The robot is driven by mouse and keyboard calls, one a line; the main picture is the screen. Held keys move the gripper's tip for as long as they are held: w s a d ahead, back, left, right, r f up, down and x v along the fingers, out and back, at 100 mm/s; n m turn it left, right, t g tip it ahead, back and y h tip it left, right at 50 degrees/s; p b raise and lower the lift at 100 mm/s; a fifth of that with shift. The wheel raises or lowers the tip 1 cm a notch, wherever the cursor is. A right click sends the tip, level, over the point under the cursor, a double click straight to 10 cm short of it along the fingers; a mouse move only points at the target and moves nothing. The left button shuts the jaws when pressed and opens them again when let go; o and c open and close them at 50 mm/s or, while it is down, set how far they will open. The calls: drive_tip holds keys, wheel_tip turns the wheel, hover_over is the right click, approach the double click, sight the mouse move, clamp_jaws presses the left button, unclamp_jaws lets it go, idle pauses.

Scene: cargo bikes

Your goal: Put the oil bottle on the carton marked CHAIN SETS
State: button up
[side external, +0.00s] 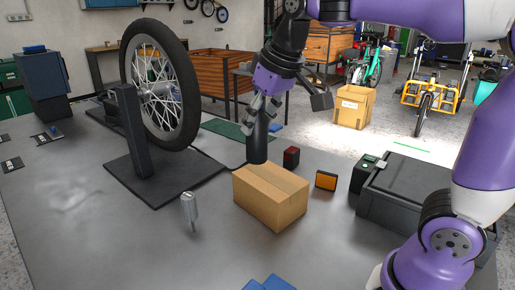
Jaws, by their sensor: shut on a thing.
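My gripper (262,112) is shut on a dark, upright bottle (258,146), taken to be the oil bottle. Its upper part is hidden between the fingers. A brown cardboard carton (270,197) sits closed on the grey bench below. The bottle's base appears at the carton's far top edge in the picture. I cannot tell whether it touches the carton or hangs above or behind it. No CHAIN SETS marking is readable on this carton.
A wheel (158,85) on a black stand (135,150) is to the left. Red (291,157) and orange (326,180) items and a dark case (408,195) are to the right. The bench's left front is clear.

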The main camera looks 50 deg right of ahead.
drive_tip(key=shift+w+d+f, duration=0.4)
drive_tip(key=shift+d+f, duration=0.95)
drive_tip(key=shift+f, duration=0.15)
drive_tip(key=shift+w+d+f, duration=0.45)
drive_tip(key=shift+d+f, duration=0.85)
drive_tip(key=shift+f, duration=0.25)
drive_tip(key=shift+w+d+f, duration=0.4)
drive_tip(key=shift+d+f, duration=0.95)
drive_tip(key=shift+f, duration=0.15)
drive_tip(key=shift+f, duration=0.1)
drive_tip(key=o, duration=1.2)
drive_tip(key=v, duration=1.2)
drive_tip(key=s+a+f+n+t, duration=0.1)
drive_tip(key=s+a+f, duration=0.7)
drive_tip(key=s+f, duration=0.1)
